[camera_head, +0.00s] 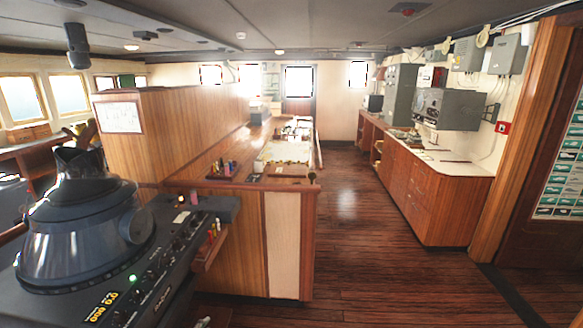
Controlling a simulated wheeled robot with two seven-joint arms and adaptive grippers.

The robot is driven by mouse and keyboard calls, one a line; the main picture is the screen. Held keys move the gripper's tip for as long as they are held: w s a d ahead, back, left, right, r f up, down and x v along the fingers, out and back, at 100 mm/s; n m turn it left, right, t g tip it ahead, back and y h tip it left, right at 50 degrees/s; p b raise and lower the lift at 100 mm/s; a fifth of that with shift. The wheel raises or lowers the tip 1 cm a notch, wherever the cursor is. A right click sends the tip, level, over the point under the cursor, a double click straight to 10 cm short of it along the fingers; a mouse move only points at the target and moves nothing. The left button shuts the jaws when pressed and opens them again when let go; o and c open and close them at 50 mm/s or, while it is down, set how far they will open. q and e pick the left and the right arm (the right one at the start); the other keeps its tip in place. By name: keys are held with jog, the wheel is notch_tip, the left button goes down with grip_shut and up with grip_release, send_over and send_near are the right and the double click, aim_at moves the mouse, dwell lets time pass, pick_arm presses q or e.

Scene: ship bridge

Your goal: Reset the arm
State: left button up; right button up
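Neither of my grippers shows in the head view, and no arm can be clearly made out. The task names no other object. In the left foreground stands a dark radar-like console (130,270) with a blue-grey hooded viewer (80,235) on top. Its sloping panel has knobs, a green light and a yellow digital readout. What lies below the picture's lower edge is hidden.
A wooden chart counter (238,245) with papers and small items stands in the middle. A wooden cabinet (430,190) with grey equipment boxes (447,108) lines the right wall. The dark plank floor (375,260) between them is clear. A doorway frame (525,130) is at right.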

pick_arm(q)
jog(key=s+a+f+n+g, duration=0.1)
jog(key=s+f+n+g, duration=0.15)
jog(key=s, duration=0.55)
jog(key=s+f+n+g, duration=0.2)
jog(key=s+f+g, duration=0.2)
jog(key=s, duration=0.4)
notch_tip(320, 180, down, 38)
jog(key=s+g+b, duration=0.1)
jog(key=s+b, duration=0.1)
jog(key=b, duration=0.3)
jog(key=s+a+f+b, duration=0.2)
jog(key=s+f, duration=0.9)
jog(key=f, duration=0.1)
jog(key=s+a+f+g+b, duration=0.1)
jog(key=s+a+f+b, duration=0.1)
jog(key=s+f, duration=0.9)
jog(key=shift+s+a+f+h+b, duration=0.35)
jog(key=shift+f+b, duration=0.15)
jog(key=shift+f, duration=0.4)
